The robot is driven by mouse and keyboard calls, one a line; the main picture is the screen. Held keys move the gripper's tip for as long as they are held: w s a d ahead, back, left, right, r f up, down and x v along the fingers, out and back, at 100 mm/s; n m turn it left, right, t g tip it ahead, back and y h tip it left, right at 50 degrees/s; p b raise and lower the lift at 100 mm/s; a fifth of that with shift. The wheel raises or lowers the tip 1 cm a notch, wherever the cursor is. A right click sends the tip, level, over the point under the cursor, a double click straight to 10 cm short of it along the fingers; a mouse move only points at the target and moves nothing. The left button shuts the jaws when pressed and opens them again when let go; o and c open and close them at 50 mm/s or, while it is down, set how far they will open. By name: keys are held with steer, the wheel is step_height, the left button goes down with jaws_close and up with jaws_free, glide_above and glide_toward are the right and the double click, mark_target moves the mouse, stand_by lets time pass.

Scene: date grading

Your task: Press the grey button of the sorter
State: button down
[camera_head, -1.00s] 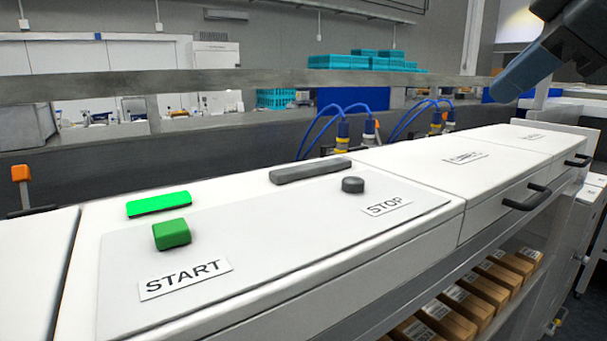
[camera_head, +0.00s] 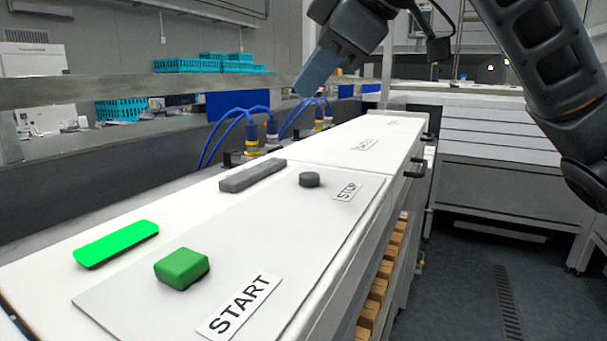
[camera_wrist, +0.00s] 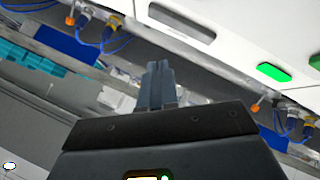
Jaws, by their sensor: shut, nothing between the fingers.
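The grey round button (camera_head: 310,179) sits on the sorter's white top panel (camera_head: 230,235), beside the STOP label (camera_head: 347,191). The square green button (camera_head: 182,268) is nearer, beside the START label (camera_head: 238,307). My gripper (camera_head: 308,82) is in the air above and beyond the grey button, apart from it. In the wrist view my gripper (camera_wrist: 158,68) is shut and empty, its fingers together. That view shows the grey bar (camera_wrist: 181,22) and the lit green strip (camera_wrist: 273,72), but I cannot make out the grey button there.
A dark grey bar (camera_head: 252,175) and a lit green strip (camera_head: 117,244) are raised on the sorter top. Blue cables (camera_head: 240,122) with yellow connectors stand behind it. Boxes (camera_head: 378,290) fill a shelf below. The floor (camera_head: 465,270) at right is clear.

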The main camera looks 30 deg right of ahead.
mark_target(314, 176)
steer(key=shift+d+f+b, duration=0.1)
steer(key=shift+f+b, duration=3.15)
steer(key=shift+f, duration=1.15)
steer(key=shift+f, duration=0.15)
steer(key=shift+f, duration=0.25)
steer(key=shift+f+b, duration=0.45)
steer(key=shift+r+p, duration=0.8)
steer(key=shift+r, duration=0.1)
step_height(314, 176, up, 5)
steer(key=p, duration=0.4)
